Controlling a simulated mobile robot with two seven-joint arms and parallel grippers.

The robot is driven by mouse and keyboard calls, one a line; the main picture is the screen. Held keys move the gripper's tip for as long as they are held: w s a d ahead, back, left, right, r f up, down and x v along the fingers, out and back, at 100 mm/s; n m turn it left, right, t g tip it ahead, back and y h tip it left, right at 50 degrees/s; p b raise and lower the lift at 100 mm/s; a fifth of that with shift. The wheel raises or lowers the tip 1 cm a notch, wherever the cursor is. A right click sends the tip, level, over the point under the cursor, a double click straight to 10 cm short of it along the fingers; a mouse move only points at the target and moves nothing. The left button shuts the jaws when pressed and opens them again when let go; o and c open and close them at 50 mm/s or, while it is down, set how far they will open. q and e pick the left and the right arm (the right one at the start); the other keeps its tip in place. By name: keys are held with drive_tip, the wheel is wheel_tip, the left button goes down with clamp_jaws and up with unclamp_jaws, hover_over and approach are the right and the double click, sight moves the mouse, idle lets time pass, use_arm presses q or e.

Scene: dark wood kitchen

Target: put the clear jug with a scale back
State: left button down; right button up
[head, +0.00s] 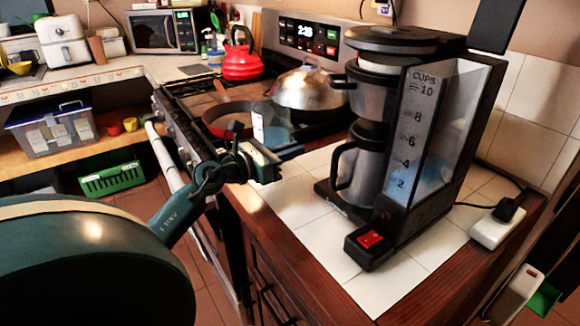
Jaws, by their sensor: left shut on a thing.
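A small see-through vessel (275,117), which looks like the clear jug, stands out faintly against the stove and the pan behind it. Its scale is too small to read here. The fingers partly hide the hold, and I cannot tell if the jug touches the counter edge. The coffee maker (368,215) stands to the right on the tiled counter, with a clear tank (435,130) marked "CUPS". My right gripper is not in view.
A red pan (224,121) and a domed metal lid (303,88) are on the stove behind the jug. A red kettle (241,62) stands farther back. White tiles (292,205) left of the coffee maker are bare. A power strip (497,228) lies at right.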

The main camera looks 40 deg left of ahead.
sight(290, 162)
use_arm(q)
drive_tip(key=shift+f+b, duration=0.4)
drive_tip(key=shift+f, duration=1.15)
drive_tip(key=shift+f, duration=0.15)
drive_tip(key=c, duration=2)
unclamp_jaws()
drive_tip(key=shift+f, duration=0.15)
drive_tip(key=o, duration=0.5)
drive_tip(key=shift+r, duration=0.25)
drive_tip(key=b+v, duration=0.2)
drive_tip(key=v, duration=0.8)
drive_tip(key=shift+s+f, duration=0.1)
drive_tip(key=shift+s, duration=0.25)
drive_tip(key=shift+s+a, duration=0.25)
drive_tip(key=shift+s, duration=0.35)
